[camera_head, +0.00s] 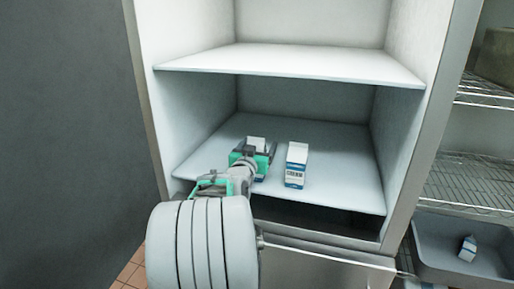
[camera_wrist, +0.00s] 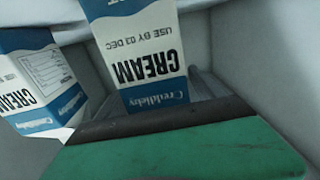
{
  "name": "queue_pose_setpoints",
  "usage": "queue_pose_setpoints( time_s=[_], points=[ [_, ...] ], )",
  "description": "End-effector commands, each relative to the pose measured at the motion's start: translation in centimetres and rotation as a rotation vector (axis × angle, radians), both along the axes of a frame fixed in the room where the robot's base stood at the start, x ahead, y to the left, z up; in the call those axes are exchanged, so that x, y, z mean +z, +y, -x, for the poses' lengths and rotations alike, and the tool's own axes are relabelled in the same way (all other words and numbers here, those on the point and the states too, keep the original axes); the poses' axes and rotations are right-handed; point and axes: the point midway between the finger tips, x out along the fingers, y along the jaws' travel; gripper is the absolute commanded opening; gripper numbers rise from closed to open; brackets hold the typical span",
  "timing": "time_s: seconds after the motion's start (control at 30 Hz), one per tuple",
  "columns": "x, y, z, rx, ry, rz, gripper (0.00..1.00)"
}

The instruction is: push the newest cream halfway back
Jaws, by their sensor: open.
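A white and blue cream carton (camera_head: 256,141) stands on the lower shelf, partly hidden by my gripper. The wrist view shows a cream carton (camera_wrist: 150,55) close in front, marked "USE BY 03 DEC". My gripper (camera_head: 250,157) is open right at the shelf carton; I cannot tell whether it touches. A second cream carton (camera_head: 296,165) stands upright to the right, nearer the shelf's front. Another cream carton (camera_wrist: 38,85) is at the left of the wrist view; its date is not readable. A green finger part (camera_wrist: 185,150) fills the bottom of that view.
The lower shelf (camera_head: 345,170) is clear behind and right of the cartons. An upper shelf (camera_head: 290,62) hangs above, and side walls enclose it. A grey bin (camera_head: 440,262) at lower right holds another small carton (camera_head: 467,248). Wire racks (camera_head: 465,180) stand at right.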

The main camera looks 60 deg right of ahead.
Motion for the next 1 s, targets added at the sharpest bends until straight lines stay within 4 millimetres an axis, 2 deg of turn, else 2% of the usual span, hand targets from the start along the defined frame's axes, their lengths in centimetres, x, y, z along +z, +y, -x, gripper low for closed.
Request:
queue_pose_setpoints(
  time_s=[0.07, 0.17, 1.0],
  points=[
    [-0.02, 0.03, 0.0, 0.0, 0.0, 0.0, 0.78],
    [-0.02, 0.04, 0.0, 0.0, 0.0, 0.0, 0.71],
    [-0.03, 0.07, -0.01, 0.0, 0.0, -0.001, 0.02]
  ],
)
